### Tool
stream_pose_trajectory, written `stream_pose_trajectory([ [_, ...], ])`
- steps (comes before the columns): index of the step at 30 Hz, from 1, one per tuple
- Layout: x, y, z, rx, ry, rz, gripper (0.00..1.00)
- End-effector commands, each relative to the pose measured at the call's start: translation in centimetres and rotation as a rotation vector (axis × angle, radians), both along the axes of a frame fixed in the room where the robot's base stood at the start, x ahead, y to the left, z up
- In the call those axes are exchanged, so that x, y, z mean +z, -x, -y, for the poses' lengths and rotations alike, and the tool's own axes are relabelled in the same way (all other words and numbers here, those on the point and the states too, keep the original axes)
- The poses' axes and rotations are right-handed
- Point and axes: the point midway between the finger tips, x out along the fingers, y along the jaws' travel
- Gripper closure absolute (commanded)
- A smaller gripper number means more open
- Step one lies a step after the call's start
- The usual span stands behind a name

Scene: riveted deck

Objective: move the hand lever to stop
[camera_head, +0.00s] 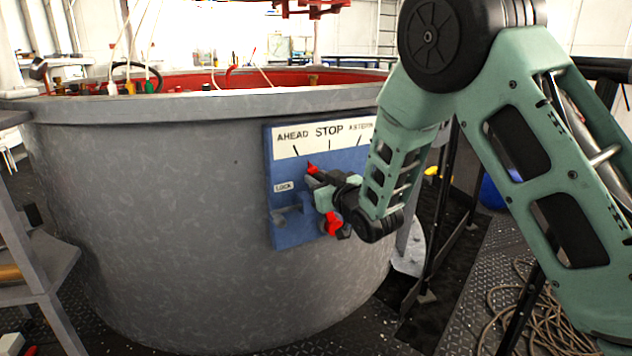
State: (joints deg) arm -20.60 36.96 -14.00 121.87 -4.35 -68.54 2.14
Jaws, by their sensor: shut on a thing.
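The blue lever panel (283,231) is fixed to the side of a large round grey drum. Its white plate (310,135) reads AHEAD, STOP and ASTERN, with a tick mark under each word; my arm partly covers ASTERN. The hand lever's red tip (311,168) points up and left, close to the AHEAD tick and left of the STOP tick. My gripper (322,183) is shut on the hand lever in front of the panel and hides much of it. A red knob-like part (332,223) shows just below my gripper. A LOCK label (284,187) is at the panel's left.
The grey drum (150,220) fills the left and middle, with cables and tools along its top. A grey shelf (40,270) stands at the left edge. Dark stand legs (440,215) are right of the panel. Coiled rope (535,318) lies on the deck at lower right.

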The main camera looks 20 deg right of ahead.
Motion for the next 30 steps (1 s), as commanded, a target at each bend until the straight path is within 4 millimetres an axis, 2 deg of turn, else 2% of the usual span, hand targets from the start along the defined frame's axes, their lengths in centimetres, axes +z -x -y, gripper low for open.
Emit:
stream_pose_trajectory([
  [1,0.6,-0.3,1.4,-0.015,-0.044,-0.006,1.00],
  [9,1.2,-1.2,5.3,-0.018,-0.265,-0.058,1.00],
  [14,1.2,-1.4,6.1,-0.016,-0.322,-0.071,1.00],
  [23,1.1,-1.4,6.0,-0.014,-0.327,-0.072,1.00],
  [24,1.1,-1.4,6.0,-0.013,-0.327,-0.072,0.66],
  [25,1.1,-1.4,6.0,-0.013,-0.327,-0.072,0.58],
  [26,1.1,-1.4,6.0,-0.013,-0.327,-0.072,0.54],
  [30,1.1,-1.3,5.9,-0.010,-0.326,-0.073,0.54],
])
